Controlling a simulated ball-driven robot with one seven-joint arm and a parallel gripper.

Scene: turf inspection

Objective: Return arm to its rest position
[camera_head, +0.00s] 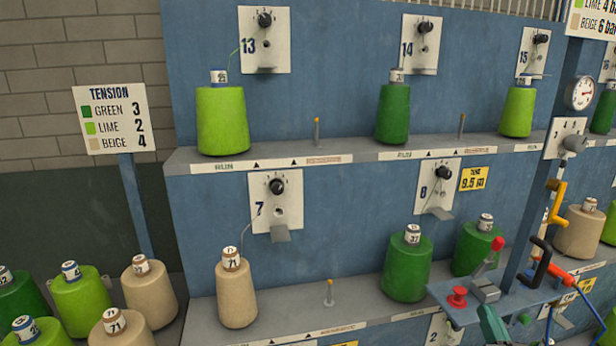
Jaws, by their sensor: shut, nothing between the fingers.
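My gripper and arm do not show in the head view, so how the arm is posed cannot be seen. In front of me stands a blue creel rack (330,195) with two grey shelves of yarn cones. On the upper shelf are a lime cone (222,122), a dark green cone (392,114) and another lime cone (517,112).
A blue tool shelf (455,312) with a red knob (457,297) and several tools juts out at lower right. A tension sign (110,118) stands at left above several loose cones (150,290).

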